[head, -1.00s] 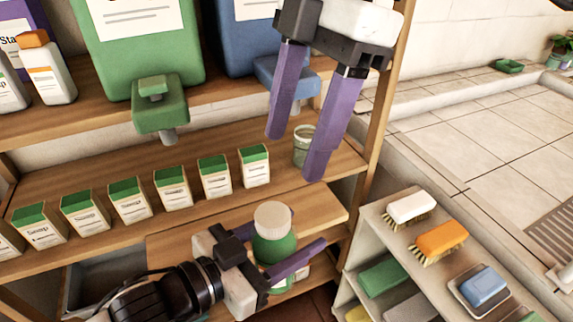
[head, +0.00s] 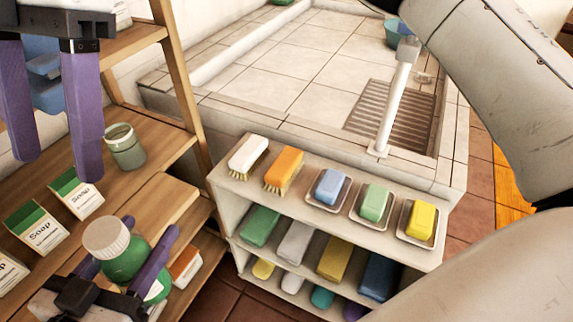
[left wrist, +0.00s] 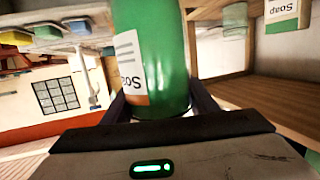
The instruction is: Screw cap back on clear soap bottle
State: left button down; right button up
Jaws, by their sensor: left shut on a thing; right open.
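A green soap bottle (head: 124,266) with a white cap (head: 106,238) on its top stands slightly tilted in the head view. I cannot tell whether the cap is screwed tight. My left gripper (head: 133,248) is shut around the bottle's body. In the left wrist view the green bottle (left wrist: 152,50) sits between the fingers, its label showing and its top out of frame. My right gripper (head: 52,158), with purple fingers, is open and empty, above and left of the cap at the left edge. Its upper part is cut off.
A translucent jar (head: 125,147) and several soap cartons (head: 76,193) stand on the wooden shelf. A low pale rack (head: 335,218) with brushes and soap bars is to the right. A shelf post (head: 178,75) rises beside the jar. Tiled floor lies beyond.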

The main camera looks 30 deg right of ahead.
jog(key=w+a+n+g+y, duration=0.1)
jog(key=a+n+g+y, duration=0.3)
jog(key=y, duration=0.4)
jog(key=w+d+t+y, duration=0.3)
jog(key=w+d+y, duration=0.1)
jog(key=w+y, duration=0.45)
jog(key=w+d+f+m+t+h, duration=0.2)
jog(key=w+d+f+m+t, duration=0.25)
jog(key=f+m+t, duration=0.5)
jog(key=w+d+f+m+t+h, duration=0.3)
jog(key=d+f+m+t, duration=0.3)
jog(key=f+m+t, duration=0.4)
jog(key=s+d+f+m+h, duration=0.4)
jog(key=s+f+h, duration=0.1)
jog(key=f, duration=0.5)
jog(key=s+d+f+m+h, duration=0.3)
jog(key=s+f+h, duration=0.2)
jog(key=f, duration=0.5)
jog(key=s+d+f+m+g+h, duration=0.1)
jog(key=s+d+f+g, duration=0.2)
jog(key=s+f, duration=0.3)
jog(key=s+d+f+m+g+h, duration=0.1)
jog(key=s+d+f+g, duration=0.1)
jog(key=s+f+g, duration=0.2)
jog(key=s+f, duration=0.3)
jog(key=s, duration=0.5)
jog(key=shift+s+d+m+h, duration=0.3)
jog(key=shift+d+m+h, duration=0.05)
jog(key=shift+d, duration=0.05)
